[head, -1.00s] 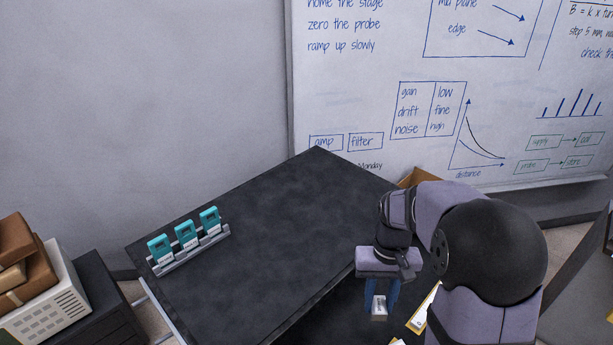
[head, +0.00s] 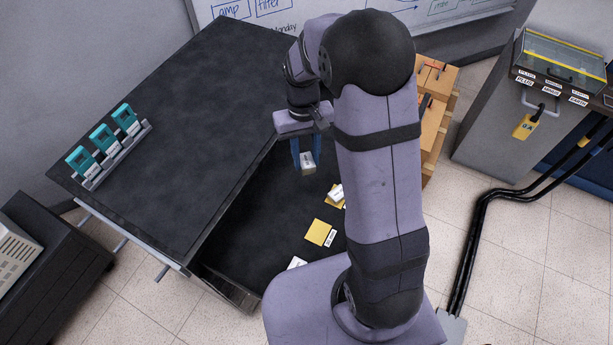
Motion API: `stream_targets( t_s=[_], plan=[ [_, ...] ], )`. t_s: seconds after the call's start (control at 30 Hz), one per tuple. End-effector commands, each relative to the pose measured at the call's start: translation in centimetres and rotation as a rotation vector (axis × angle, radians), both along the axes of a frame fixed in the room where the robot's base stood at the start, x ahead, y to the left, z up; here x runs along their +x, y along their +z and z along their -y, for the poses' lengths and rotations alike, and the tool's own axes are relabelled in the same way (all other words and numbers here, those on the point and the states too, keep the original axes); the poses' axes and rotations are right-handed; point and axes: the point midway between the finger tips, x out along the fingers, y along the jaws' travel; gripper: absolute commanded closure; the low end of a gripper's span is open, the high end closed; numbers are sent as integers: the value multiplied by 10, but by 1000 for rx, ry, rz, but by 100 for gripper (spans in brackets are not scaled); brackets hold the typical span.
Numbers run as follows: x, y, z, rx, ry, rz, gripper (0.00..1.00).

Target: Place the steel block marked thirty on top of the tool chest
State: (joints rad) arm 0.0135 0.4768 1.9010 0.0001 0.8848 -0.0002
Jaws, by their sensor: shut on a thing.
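My gripper (head: 307,152) points down with its blue fingers shut on a small grey steel block (head: 308,169) with a white label. The label's mark is too small to read. The block is held up, over or near the right side of a large black-topped unit (head: 185,130), which looks like the tool chest. Below that top, a lower dark tray like an open drawer (head: 262,215) extends toward me. I cannot tell the block's exact height above it. My arm hides the right part of this area.
A rack (head: 112,155) with several teal-topped items stands at the top's left. Yellow pieces (head: 319,232) and white labels lie in the lower tray. Wooden boxes (head: 436,100) stand behind my arm; a grey cabinet (head: 520,110) is at right. The middle of the black top is clear.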

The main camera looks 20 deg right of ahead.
Motion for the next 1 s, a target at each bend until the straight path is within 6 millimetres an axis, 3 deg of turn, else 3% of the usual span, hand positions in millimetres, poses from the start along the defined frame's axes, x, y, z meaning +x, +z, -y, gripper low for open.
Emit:
stream_targets(
  t_s=[0.1,0.17,0.37,0.6,0.8,1.0],
  plan=[
    [8,21,5,0,-13,7,98],
    [3,30,8,0,-22,5,98],
    [-39,40,9,0,-56,1,98],
    [-107,24,0,0,-244,-2,98],
    [-148,1,-9,0,-479,-2,98],
    [-144,-4,-10,0,-688,1,98]
  ],
)
